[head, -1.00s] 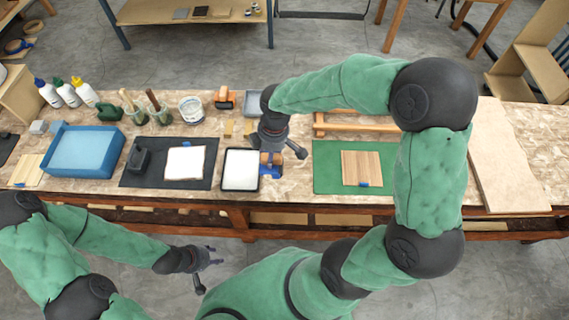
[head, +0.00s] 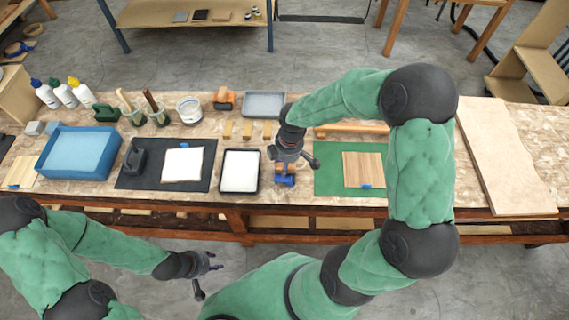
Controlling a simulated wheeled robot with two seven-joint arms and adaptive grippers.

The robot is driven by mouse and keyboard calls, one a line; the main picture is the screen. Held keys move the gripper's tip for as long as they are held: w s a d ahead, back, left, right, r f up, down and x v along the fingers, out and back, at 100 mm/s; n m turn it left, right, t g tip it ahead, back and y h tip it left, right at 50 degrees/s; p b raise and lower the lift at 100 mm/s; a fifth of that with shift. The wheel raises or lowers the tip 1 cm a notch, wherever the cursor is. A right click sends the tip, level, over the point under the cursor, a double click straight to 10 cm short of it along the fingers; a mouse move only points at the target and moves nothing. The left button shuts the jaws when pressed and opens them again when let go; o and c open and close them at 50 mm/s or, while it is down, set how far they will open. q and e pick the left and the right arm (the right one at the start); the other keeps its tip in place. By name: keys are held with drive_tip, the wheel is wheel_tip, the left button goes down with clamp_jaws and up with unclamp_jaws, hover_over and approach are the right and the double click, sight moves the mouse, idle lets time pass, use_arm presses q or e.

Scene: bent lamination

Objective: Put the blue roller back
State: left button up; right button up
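The blue roller (head: 285,180), blue with some orange beside it, is at my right gripper (head: 290,163), between the black-rimmed white tray and the green mat. My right gripper points down and appears shut on the roller, though its arm and wrist partly hide the grip. Whether the roller touches the table is hard to tell. My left gripper (head: 207,274) is open and empty, in front of the table's front edge.
The white tray (head: 240,171) is left of the roller and the green mat (head: 330,180) with wooden strips is right of it. Small wooden blocks (head: 247,130) and a grey tray (head: 263,103) are behind. An orange-and-black tool (head: 224,99) stands at the back.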

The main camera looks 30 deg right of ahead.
drive_tip(key=shift+f, duration=0.25)
drive_tip(key=shift+s+a+f+b, duration=0.15)
drive_tip(key=shift+s+f+b, duration=0.15)
drive_tip(key=shift+f+b, duration=0.15)
drive_tip(key=o, duration=1.1)
drive_tip(key=shift+f, duration=0.2)
drive_tip(key=shift+w, duration=0.1)
drive_tip(key=shift+r, duration=0.3)
